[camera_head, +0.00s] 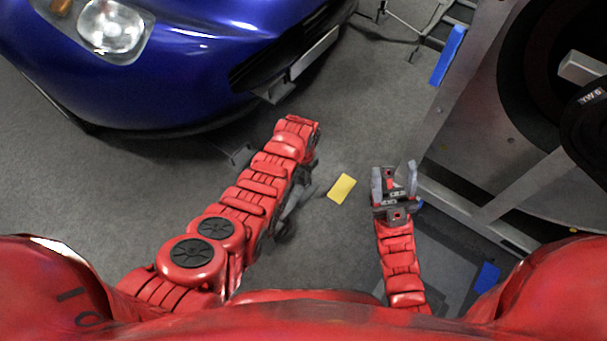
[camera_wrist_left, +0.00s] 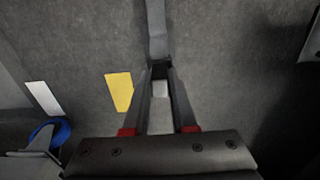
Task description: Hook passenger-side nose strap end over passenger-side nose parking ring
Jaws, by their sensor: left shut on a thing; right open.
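In the left wrist view my left gripper (camera_wrist_left: 160,72) has its fingers closed together on the end of a grey strap (camera_wrist_left: 156,30). The strap runs away from the fingertips to the top edge of that view. A small pale patch shows between the fingers. In the head view my left forearm hides most of that gripper. My right gripper (camera_head: 395,182) is open and empty, with its two fingers apart, beside the metal frame. I cannot make out the passenger-side nose parking ring in either view.
A blue car (camera_head: 190,70) fills the upper left, its nose close to my left arm. A metal frame (camera_head: 445,195) with a large dark drum stands at the right. A yellow card (camera_head: 341,188) lies on grey floor between my arms; it also shows in the left wrist view (camera_wrist_left: 119,91).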

